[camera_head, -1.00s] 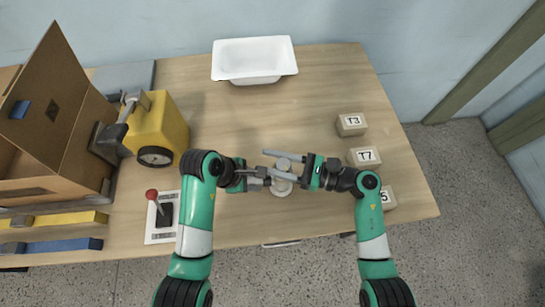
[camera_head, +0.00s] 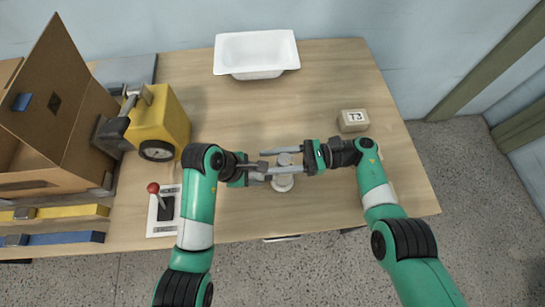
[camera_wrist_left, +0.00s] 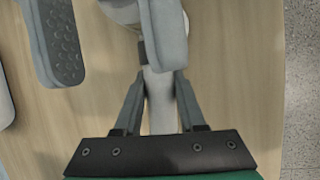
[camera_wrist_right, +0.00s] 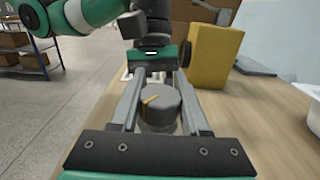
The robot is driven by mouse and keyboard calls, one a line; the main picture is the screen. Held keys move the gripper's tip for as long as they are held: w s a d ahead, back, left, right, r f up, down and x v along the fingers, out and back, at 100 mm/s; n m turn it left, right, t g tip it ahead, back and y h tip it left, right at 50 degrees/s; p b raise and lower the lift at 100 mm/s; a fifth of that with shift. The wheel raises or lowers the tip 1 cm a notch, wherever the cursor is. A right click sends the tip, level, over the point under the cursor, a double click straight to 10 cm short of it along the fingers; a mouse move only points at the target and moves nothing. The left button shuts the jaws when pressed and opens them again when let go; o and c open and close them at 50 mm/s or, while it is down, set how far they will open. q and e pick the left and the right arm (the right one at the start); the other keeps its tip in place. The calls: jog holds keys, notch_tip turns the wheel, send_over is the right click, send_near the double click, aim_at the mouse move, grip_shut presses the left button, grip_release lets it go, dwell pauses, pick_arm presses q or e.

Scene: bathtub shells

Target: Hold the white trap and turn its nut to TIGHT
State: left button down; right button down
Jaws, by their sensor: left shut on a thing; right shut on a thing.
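The white trap (camera_head: 283,184) stands upright on the table between my two grippers. My left gripper (camera_head: 266,172) is shut on the trap's pale pipe; the pipe (camera_wrist_left: 160,105) shows between its fingers in the left wrist view. The grey nut (camera_head: 284,159) is on top of the trap. My right gripper (camera_head: 287,157) is shut on it from the right. In the right wrist view the nut (camera_wrist_right: 159,108) is a grey round cap with a yellow mark on top, between the fingers. I cannot make out a TIGHT label.
A white tub (camera_head: 256,53) stands at the back. A yellow box with a dial (camera_head: 160,122), a red-knobbed lever panel (camera_head: 163,210) and an open cardboard box (camera_head: 52,125) are at the left. The T3 block (camera_head: 353,120) is at the right. The table's middle back is clear.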

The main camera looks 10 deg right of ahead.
jog(key=shift+s, duration=0.1)
jog(key=shift+c, duration=1.9)
grip_release()
jog(key=shift+w+f+m+t, duration=0.2)
jog(key=shift+m+t, duration=0.1)
jog(key=shift+t, duration=0.2)
